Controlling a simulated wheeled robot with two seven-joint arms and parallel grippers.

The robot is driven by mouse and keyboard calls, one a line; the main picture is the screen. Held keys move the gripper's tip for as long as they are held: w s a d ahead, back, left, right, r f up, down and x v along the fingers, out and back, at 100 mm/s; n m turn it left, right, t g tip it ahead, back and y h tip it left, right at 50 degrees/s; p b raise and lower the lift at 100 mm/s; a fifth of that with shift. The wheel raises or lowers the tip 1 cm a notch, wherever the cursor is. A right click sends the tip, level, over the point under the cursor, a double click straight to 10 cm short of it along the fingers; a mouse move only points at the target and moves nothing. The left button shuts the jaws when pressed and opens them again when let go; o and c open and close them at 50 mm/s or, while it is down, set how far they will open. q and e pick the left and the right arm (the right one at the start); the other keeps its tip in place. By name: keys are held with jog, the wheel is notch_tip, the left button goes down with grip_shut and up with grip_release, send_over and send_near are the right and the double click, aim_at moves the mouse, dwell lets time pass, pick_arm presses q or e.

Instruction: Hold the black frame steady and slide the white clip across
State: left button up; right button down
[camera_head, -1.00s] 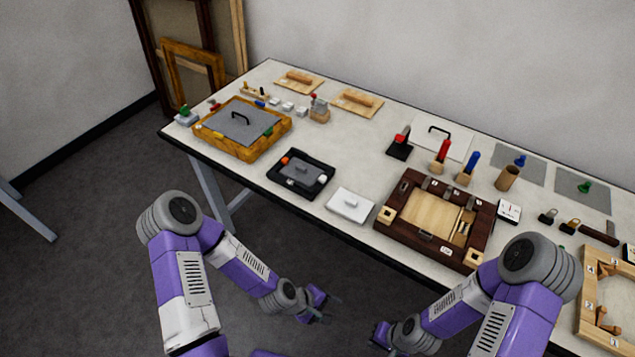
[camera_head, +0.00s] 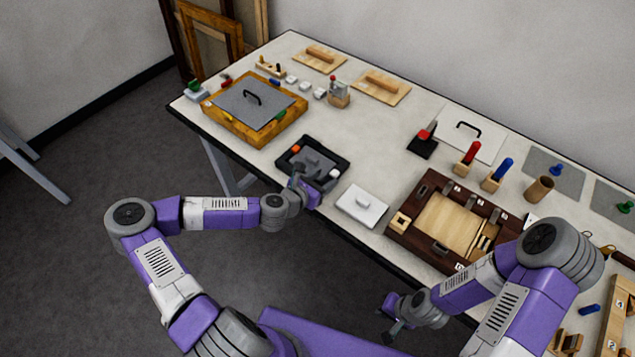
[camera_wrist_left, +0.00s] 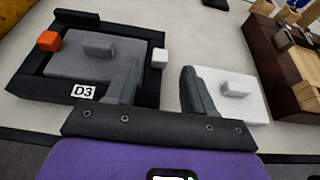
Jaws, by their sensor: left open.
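The black frame (camera_head: 287,160) lies on the table near its front edge, with a grey panel in it. It also shows in the left wrist view (camera_wrist_left: 40,86), with a D3 label on its near side. The white clip (camera_wrist_left: 160,57) sits at the frame's right side; the head view also shows it (camera_head: 335,173). An orange clip (camera_wrist_left: 48,41) is on the left side. My left gripper (camera_wrist_left: 158,88) is open over the frame's near right part, its fingers on either side of the right rim in the picture. Contact cannot be told. My right gripper (camera_head: 393,326) is low in front of the table; its jaws are unclear.
A white block with a knob (camera_head: 362,205) lies just right of the frame. A dark wooden frame (camera_head: 413,240) stands further right. A yellow-brown box frame (camera_head: 235,134) is at the left.

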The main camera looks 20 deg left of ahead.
aim_at(333, 174)
pick_arm(q)
jog(key=shift+x, duration=2.05)
jog(key=shift+c, duration=0.4)
grip_shut()
grip_release()
jog(key=shift+c, duration=0.5)
jog(key=c, duration=0.7)
